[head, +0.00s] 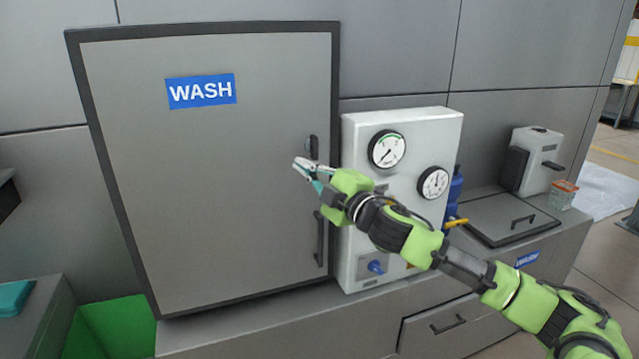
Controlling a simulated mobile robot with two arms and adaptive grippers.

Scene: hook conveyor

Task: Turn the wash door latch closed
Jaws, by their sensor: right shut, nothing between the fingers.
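The wash door (200,190) is a large grey panel in a dark frame, lying flush in its frame, with a blue WASH label (201,91). A small dark latch (313,146) sits near its right edge, upright as far as it shows; its lower part is hidden behind my gripper. A long dark door handle (319,240) is below it. My right gripper (299,167) is shut and empty, its fingertips pointing left just below and left of the latch. I cannot tell whether it touches the latch. My left gripper is not in view.
A white gauge panel (366,215) with two dials and a blue knob stands right of the door, behind my right arm. A grey lidded hatch (508,216) and a small grey machine (536,160) are farther right. A green bin (117,328) is at the lower left.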

